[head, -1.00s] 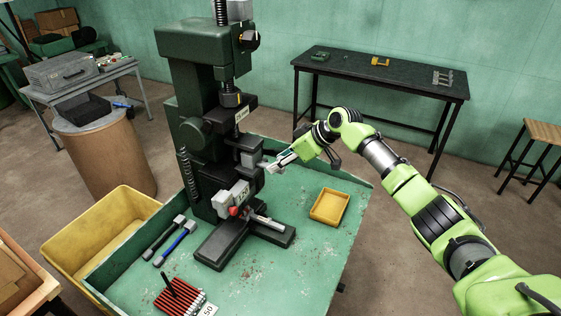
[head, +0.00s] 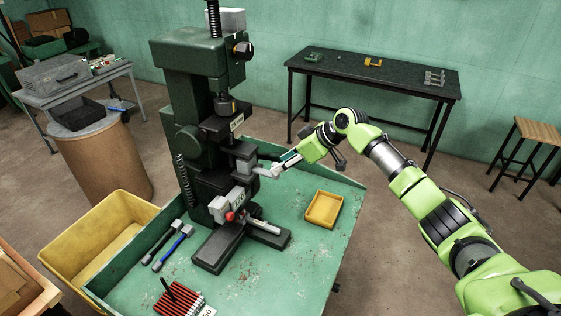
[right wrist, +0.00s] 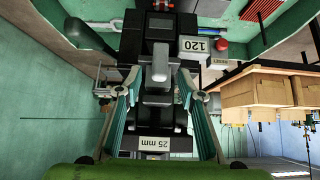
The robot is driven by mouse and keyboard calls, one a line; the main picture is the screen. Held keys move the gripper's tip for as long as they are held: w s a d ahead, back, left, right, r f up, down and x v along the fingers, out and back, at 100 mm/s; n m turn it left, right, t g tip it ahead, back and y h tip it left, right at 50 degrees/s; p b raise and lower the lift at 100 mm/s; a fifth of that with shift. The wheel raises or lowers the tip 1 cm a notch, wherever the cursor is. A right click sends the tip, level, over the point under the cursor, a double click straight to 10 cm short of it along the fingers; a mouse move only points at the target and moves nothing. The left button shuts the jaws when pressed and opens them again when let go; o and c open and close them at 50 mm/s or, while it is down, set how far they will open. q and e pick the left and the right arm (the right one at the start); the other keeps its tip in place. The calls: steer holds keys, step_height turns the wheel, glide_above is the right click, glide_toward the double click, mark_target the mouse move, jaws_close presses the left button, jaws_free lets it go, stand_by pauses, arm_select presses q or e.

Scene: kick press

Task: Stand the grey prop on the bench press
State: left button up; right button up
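The green press (head: 190,60) stands at the back of the green bench. A grey piece with a bar-like end (head: 252,171) sticks out from under its ram; I take it for the grey prop but cannot be sure. In the right wrist view this grey piece (right wrist: 157,72) lies between my fingers, with dark gaps on both sides. My right gripper (head: 272,171) is at the press front, above the bench; its fingers (right wrist: 160,85) are apart around the grey piece. What the piece rests on is hidden. My left gripper is not in view.
A light block with a red knob (head: 224,207) and a bar sit low on the press's dark base. A yellow tray (head: 323,209) is to the right. The bench's middle front is clear.

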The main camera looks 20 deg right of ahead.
steer(key=shift+p+v, duration=0.3)
steer(key=shift+v, duration=1.05)
